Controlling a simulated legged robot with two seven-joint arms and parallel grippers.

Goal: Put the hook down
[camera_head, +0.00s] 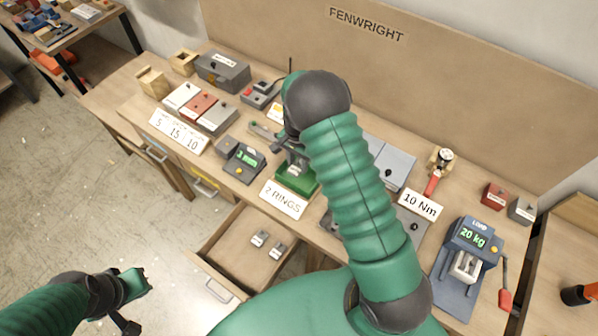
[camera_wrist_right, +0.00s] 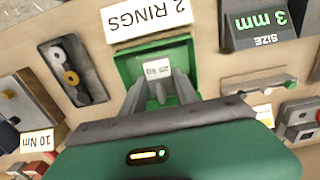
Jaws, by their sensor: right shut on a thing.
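My right gripper (camera_head: 294,168) points down over a small green tray (camera_head: 297,187) on the bench. In the right wrist view its two grey fingers (camera_wrist_right: 160,92) are close together above the same green tray (camera_wrist_right: 130,62). A small grey piece, taken as the hook (camera_wrist_right: 158,90), shows between them; its shape is mostly hidden. A pale labelled block (camera_wrist_right: 157,69) shows in the tray just beyond the fingertips. I cannot tell whether the held piece touches the tray. My left gripper (camera_head: 138,298) is at the lower left over the floor, away from the bench; its jaw opening is unclear.
A "2 RINGS" card (camera_head: 284,198) stands before the tray. A "3 mm" device (camera_head: 244,161) is left of it. An open drawer (camera_head: 222,250) holds two small grey pieces. A "20 kg" load device (camera_head: 470,250) and "10 Nm" card (camera_head: 420,204) are right. My right arm hides the bench middle.

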